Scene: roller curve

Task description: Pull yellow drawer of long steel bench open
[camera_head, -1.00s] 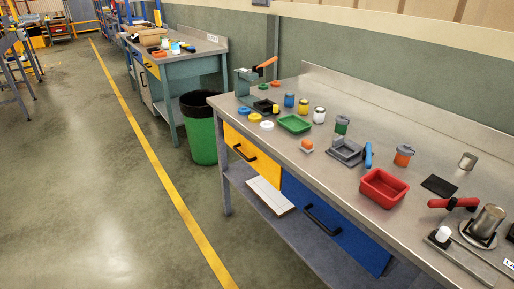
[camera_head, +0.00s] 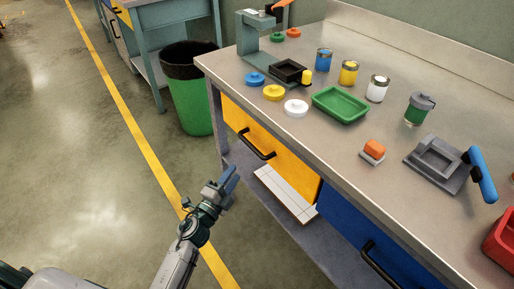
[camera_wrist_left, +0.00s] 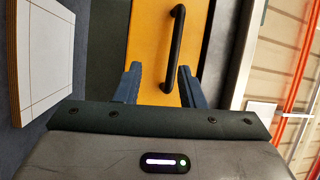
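The yellow drawer (camera_head: 275,150) sits under the left end of the long steel bench (camera_head: 300,130) and looks closed, its front in line with the bench. Its black bar handle (camera_head: 256,142) is on the front. My left gripper (camera_head: 229,180) is in front of and a little below the handle, apart from it. In the left wrist view the two blue fingers (camera_wrist_left: 158,88) are spread with nothing between them. The handle (camera_wrist_left: 175,48) lies ahead, roughly between the fingertips, running lengthwise in that view. My right gripper is not in view.
A blue drawer (camera_head: 362,240) with a black handle is to the right. A white tiled board (camera_head: 285,194) lies on the lower shelf. A green bin (camera_head: 192,108) stands left of the bench. Jars, lids, a green tray (camera_head: 340,104) and fixtures stand on top. The floor in front is clear.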

